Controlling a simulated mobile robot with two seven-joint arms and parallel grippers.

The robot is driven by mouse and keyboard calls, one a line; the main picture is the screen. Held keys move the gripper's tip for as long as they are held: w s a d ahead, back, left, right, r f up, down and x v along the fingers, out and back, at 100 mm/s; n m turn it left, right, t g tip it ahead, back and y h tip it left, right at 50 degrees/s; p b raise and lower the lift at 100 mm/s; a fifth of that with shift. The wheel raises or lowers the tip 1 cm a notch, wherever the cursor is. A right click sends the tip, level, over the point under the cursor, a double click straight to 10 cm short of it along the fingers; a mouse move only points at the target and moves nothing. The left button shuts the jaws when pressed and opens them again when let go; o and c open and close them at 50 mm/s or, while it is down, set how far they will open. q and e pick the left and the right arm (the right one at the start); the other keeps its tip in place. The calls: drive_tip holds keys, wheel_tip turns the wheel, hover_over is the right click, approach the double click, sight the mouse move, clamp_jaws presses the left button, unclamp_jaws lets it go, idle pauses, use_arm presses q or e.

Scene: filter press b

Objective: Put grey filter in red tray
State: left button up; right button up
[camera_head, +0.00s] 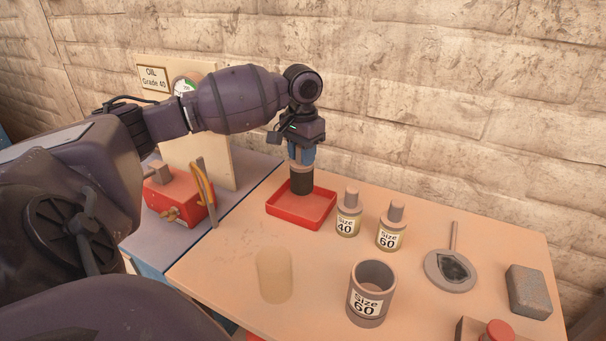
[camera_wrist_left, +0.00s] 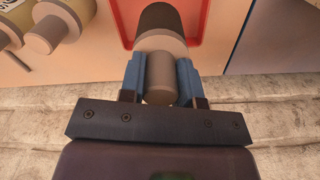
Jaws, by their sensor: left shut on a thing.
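The grey filter (camera_head: 301,182) is a dark cylinder with a lighter cap and stem. My left gripper (camera_head: 302,155) is shut on its stem and holds it upright over the red tray (camera_head: 318,222). In the left wrist view the blue fingers (camera_wrist_left: 161,80) grip the tan-grey stem (camera_wrist_left: 160,78), with the dark body beyond it and the red tray (camera_wrist_left: 203,30) around it. I cannot tell whether the filter's bottom touches the tray floor. My right gripper is not in view.
Right of the tray stand a Size 40 bottle (camera_head: 348,215) and a Size 60 bottle (camera_head: 391,230). In front are an open Size 60 cup (camera_head: 370,295) and a tan cylinder (camera_head: 274,276). A round handled tool (camera_head: 450,270) and a grey block (camera_head: 528,291) lie right. A red press (camera_head: 176,196) stands left.

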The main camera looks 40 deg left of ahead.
sight(302, 173)
use_arm(q)
wheel_tip(302, 173, down, 6)
drive_tip(key=shift+r+b, duration=0.2)
drive_tip(key=shift+b, duration=0.35)
drive_tip(key=o, duration=0.9)
drive_tip(key=shift+f, duration=0.1)
drive_tip(key=shift+o, duration=0.2)
